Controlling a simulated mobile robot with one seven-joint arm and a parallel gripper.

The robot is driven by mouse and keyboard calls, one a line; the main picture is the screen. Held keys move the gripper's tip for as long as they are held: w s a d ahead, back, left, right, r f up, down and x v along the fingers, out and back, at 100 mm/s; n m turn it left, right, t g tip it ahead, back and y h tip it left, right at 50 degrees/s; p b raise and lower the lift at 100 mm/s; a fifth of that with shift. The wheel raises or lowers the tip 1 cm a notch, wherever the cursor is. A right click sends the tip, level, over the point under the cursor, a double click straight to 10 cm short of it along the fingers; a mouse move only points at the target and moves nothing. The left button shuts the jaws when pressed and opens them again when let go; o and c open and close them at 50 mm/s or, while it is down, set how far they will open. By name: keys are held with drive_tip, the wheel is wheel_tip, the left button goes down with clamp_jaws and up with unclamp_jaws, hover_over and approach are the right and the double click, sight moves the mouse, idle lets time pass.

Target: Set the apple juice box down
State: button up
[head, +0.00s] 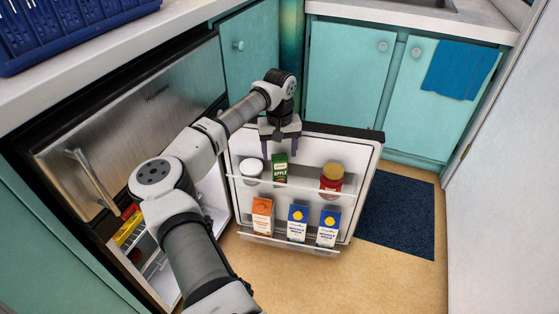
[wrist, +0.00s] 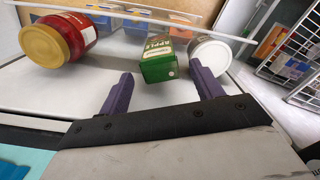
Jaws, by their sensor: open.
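The apple juice box (head: 280,168) is a green and white carton on the upper shelf of the open fridge door. It stands between a white-lidded jar on its left and a red jar on its right in the head view. In the wrist view the juice box (wrist: 160,58) lies beyond the fingertips, apart from both. My gripper (head: 280,148) is open and empty, just above the box in the head view. Its two purple fingers also show in the wrist view (wrist: 160,82). The lower part of the box is partly behind the clear shelf rail.
The white jar (head: 251,168) and the red jar with a yellow lid (head: 331,178) share the shelf. An orange carton (head: 262,215) and two blue-white cartons (head: 298,221) stand on the lower shelf. The open fridge door (head: 368,165) is near a cabinet and a dark mat (head: 400,215).

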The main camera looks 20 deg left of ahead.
drive_tip(key=shift+r, duration=2)
drive_tip(key=shift+d, duration=0.15)
